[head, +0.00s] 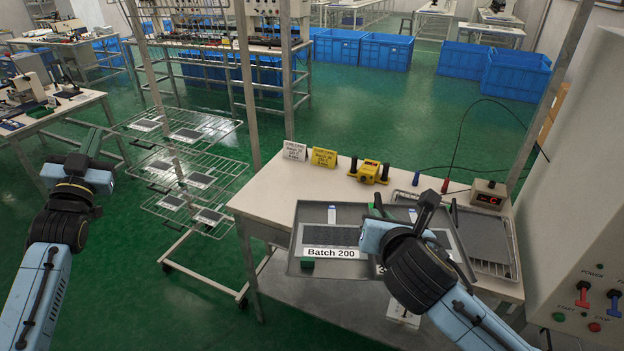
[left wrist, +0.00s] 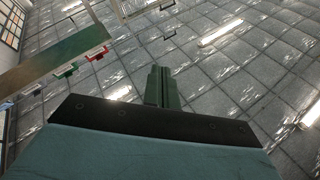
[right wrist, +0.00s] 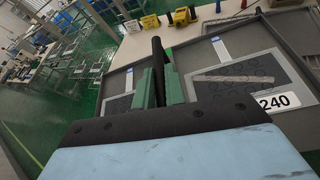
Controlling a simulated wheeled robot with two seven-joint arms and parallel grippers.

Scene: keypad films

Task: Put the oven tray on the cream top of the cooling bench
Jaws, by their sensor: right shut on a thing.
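The oven tray (head: 295,240) is a grey, shallow tray carrying dark films, one labelled "Batch 200"; a "240" label shows in the right wrist view (right wrist: 272,102). My right gripper (head: 380,210) is shut on the tray's dark upright handle, which shows between its green fingers in the right wrist view (right wrist: 158,82). The tray covers the front of the cooling bench's cream top (head: 262,192) and reaches past its front edge. I cannot tell whether it touches the top. My right wrist hides part of the tray. My left gripper (head: 88,142) is shut and empty, left of the bench.
A white sign (head: 295,151), a yellow sign (head: 324,157) and a yellow device (head: 369,171) stand along the back of the bench. A grey rack (head: 495,267) and a red-digit box (head: 488,196) are at the right. A wire-shelf rack (head: 232,180) stands left. The bench's left top is clear.

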